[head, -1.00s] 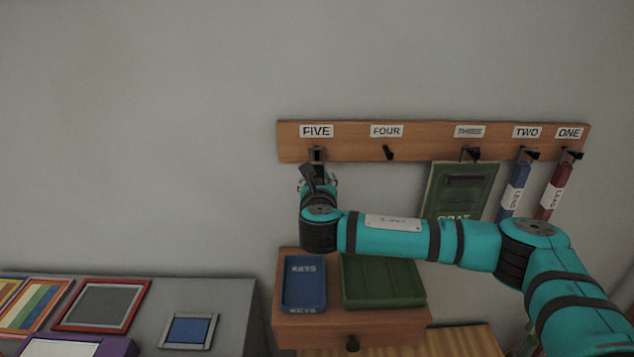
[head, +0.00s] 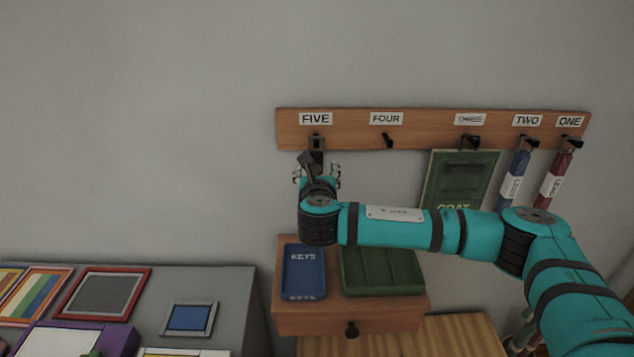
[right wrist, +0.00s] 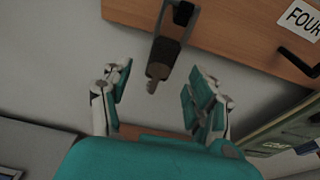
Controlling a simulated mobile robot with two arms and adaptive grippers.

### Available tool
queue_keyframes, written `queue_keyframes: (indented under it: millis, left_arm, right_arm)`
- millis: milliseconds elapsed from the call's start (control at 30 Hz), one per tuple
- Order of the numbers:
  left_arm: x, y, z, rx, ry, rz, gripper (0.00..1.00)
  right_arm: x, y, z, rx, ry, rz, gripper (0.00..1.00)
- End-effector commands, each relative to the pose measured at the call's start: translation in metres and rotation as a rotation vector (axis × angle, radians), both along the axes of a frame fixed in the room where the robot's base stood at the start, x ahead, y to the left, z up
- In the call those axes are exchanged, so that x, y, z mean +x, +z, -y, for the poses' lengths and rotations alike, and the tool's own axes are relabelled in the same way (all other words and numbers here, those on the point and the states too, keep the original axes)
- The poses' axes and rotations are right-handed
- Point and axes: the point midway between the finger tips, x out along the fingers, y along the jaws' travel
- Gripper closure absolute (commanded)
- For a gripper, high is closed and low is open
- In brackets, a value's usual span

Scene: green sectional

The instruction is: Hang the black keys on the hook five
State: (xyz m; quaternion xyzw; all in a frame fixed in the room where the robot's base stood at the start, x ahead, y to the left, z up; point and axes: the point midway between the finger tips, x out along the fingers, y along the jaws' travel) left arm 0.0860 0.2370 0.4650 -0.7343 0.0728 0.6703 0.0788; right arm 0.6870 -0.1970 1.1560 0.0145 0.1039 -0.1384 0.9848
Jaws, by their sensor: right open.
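Hook five (head: 316,142) is under the FIVE label (head: 315,119) at the left end of the wooden rack. The black keys, a dark fob with a greyish key below, hang down from hook five in the right wrist view (right wrist: 163,57). In the head view, the dark fob (head: 317,157) shows just below the hook, partly hidden by my wrist. My right gripper (head: 317,171) is open, with its fingers spread on both sides of the keys. In the right wrist view, the fingers (right wrist: 160,88) stand clear of the key. My left gripper is not in view.
Hook four (head: 387,141) is empty. A green COAT item (head: 459,178) and the blue (head: 514,180) and red (head: 555,178) LEAD items hang to the right. A blue KEYS tray (head: 304,272) and a green tray (head: 380,272) sit on a wooden drawer unit (head: 385,318) below.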

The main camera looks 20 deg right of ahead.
Motion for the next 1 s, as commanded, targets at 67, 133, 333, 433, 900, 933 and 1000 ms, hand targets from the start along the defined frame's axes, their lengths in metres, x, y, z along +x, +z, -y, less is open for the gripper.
queue_keyframes:
  millis: [67, 133, 333, 433, 900, 933, 1000]
  left_arm:
    - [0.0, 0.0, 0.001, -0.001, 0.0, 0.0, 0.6]
    - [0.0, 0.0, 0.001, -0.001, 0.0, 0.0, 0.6]
    - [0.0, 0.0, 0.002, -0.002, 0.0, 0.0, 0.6]
    - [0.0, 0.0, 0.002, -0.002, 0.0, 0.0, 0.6]
    - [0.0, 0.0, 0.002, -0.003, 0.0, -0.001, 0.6]
    - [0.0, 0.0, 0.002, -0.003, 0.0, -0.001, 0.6]
    - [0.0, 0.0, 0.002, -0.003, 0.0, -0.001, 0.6]
  right_arm:
    - [-0.015, 0.003, -0.004, 0.002, 0.003, -0.001, 0.4]
    - [-0.029, 0.006, -0.009, 0.002, 0.005, 0.0, 0.4]
    - [-0.069, 0.015, -0.02, 0.001, 0.004, -0.001, 0.4]
    - [-0.083, 0.018, -0.025, 0.002, 0.004, 0.0, 0.4]
    - [-0.119, -0.017, -0.056, 0.242, 0.011, -0.065, 0.4]
    - [-0.126, -0.027, -0.063, 0.314, 0.007, -0.083, 0.4]
    - [-0.142, -0.05, -0.078, 0.506, -0.017, -0.131, 0.4]
